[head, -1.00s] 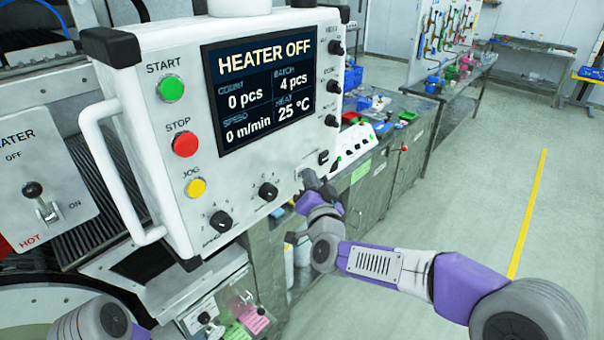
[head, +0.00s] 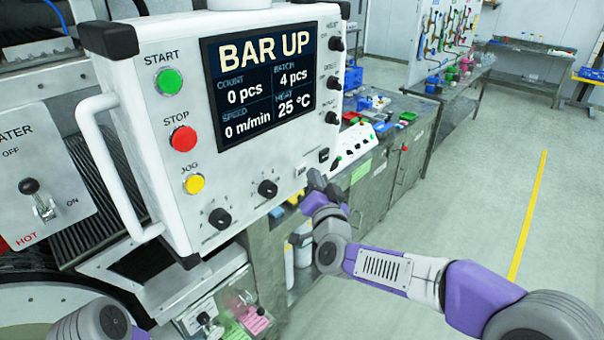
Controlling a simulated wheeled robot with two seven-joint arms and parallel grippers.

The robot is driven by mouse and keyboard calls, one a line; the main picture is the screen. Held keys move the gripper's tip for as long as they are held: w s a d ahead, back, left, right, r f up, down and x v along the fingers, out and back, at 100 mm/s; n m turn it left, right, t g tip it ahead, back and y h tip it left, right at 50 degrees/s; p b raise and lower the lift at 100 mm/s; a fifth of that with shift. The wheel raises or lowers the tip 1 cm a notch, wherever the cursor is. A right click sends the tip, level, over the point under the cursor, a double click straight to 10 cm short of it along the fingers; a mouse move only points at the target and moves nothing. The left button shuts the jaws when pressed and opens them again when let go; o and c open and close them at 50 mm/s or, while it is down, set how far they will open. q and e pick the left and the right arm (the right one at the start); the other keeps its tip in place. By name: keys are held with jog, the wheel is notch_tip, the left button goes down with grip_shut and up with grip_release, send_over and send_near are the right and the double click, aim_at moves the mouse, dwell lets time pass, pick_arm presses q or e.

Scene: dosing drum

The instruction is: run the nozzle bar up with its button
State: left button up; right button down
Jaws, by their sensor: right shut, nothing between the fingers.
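The white control box (head: 150,130) hangs at the upper left. Its dark screen (head: 260,88) reads "BAR UP", with count 0 pcs, batch 4 pcs, speed 0 m/min and heat 25 °C. A small black button (head: 323,155) sits at the lower right of its face; its label is too small to read. My right gripper (head: 314,180) is shut and empty, just below that button and apart from it. The nozzle bar cannot be made out. My left gripper is out of view; only part of my left arm shows at the lower left.
The box also carries green START (head: 170,82), red STOP (head: 183,139) and yellow JOG (head: 194,184) buttons, several black knobs and a white handle (head: 95,160). A heater lever (head: 40,200) is at the far left. A bench (head: 395,150) stands behind; the floor at right is clear.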

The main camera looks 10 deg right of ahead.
jog(key=shift+s+d+b, duration=0.7)
jog(key=shift+s+d, duration=0.1)
jog(key=shift+s, duration=0.2)
jog(key=shift+s+d+b, duration=0.65)
jog(key=shift+s+d, duration=0.15)
jog(key=shift+s, duration=0.15)
